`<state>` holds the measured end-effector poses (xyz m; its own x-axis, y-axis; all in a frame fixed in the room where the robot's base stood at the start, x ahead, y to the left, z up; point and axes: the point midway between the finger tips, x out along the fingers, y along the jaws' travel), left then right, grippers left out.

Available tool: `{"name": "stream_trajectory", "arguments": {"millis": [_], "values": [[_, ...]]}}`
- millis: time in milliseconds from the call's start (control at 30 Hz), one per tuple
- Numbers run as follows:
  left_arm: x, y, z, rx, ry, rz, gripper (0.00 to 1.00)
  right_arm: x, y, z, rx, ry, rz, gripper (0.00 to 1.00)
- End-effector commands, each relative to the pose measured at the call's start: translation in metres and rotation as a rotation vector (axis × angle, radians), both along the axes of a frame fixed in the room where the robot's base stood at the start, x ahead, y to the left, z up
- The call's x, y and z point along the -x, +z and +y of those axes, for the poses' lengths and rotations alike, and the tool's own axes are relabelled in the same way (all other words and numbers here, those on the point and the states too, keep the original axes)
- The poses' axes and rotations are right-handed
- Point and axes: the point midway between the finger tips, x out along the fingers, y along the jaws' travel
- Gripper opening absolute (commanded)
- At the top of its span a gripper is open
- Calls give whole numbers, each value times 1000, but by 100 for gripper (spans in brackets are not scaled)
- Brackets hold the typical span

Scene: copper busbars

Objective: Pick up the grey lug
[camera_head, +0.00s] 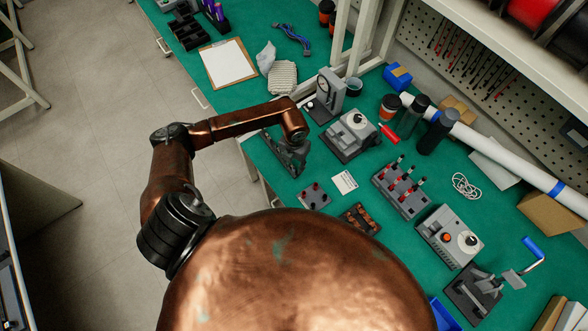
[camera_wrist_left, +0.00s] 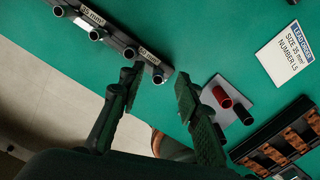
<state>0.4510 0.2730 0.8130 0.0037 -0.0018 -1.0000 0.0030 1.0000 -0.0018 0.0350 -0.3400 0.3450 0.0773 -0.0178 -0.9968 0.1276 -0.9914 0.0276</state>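The wrist view shows a dark rack (camera_wrist_left: 112,38) along the table edge, with "35 mm²" and "50 mm²" labels. Several short grey tubular lugs stick out of it, including one grey lug (camera_wrist_left: 129,54) near my left fingertip and another (camera_wrist_left: 158,76) at the rack's end. I cannot tell which is the task's lug. My left gripper (camera_wrist_left: 157,85) is open, its two fingers apart with nothing held between them. In the head view my left gripper (camera_head: 290,155) is over the table's left edge and largely hides the rack. My right gripper is not in view.
A pad with a red sleeve (camera_wrist_left: 222,97) and a black sleeve (camera_wrist_left: 243,114) lies right of the fingers. A card (camera_wrist_left: 285,54) and a tray of copper parts (camera_wrist_left: 283,146) are nearby. A grey device (camera_head: 351,135) stands right of the gripper.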

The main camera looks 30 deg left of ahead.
Motion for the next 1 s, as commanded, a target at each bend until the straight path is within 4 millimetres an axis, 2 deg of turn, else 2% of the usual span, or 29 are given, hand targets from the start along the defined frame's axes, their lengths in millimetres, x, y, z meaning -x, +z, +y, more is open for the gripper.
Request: {"name": "stream_trajectory", "arguments": {"millis": [33,133,367,833,1000], "values": [[3,-11,1,-2,2,8,31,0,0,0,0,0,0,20],[3,-22,1,-2,3,7,31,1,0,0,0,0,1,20],[3,-24,2,-3,3,5,31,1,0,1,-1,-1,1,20],[3,-24,2,-2,3,5,0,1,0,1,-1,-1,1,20],[3,-24,2,-2,3,4,0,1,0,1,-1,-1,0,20]]}}
